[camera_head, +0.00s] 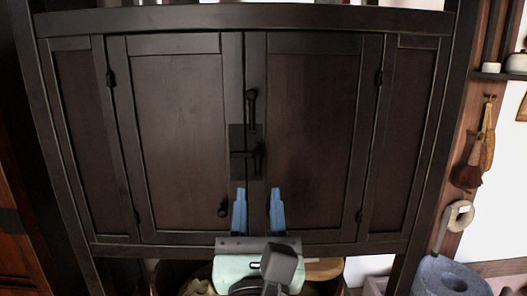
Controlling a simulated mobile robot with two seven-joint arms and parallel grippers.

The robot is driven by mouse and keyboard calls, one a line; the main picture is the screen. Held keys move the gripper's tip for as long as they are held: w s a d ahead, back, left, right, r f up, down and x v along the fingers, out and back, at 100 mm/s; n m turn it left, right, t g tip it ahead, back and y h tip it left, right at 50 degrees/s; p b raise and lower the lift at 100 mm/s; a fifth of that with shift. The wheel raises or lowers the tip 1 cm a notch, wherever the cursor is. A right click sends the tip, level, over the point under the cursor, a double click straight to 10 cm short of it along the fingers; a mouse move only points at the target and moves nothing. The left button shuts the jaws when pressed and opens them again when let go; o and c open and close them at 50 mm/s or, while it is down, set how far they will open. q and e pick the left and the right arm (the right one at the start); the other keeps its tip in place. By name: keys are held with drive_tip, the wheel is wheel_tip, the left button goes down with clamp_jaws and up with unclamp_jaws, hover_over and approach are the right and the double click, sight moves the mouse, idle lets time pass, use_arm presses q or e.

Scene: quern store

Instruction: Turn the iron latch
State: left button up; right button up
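A dark wooden cabinet (180,120) with two doors fills the middle of the head view. The dark iron latch (257,157) sits across the seam between the doors, a little below the middle. It has a short horizontal bar and an upright grip at its right end. My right gripper (258,208) is below the latch, with its two blue fingers pointing up and spread apart. It is open, with nothing visible between the fingers. In the picture the fingertips are below the latch; I cannot tell their distance from the door. My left gripper is not in view.
A dark vertical pull (251,108) is above the latch, and a small dark knob (223,210) is left of my fingers. A round basket or tub is partly hidden below. A grey stone quern (450,278) and hanging brushes (468,176) are at the right.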

sight(258, 166)
drive_tip(key=p+x, duration=0.3)
drive_tip(key=x, duration=0.6)
drive_tip(key=shift+w+r+p, duration=0.15)
drive_tip(key=shift+w+p, duration=0.15)
drive_tip(key=shift+w, duration=0.05)
drive_tip(key=shift+w+r, duration=0.1)
drive_tip(key=shift+w, duration=0.4)
clamp_jaws()
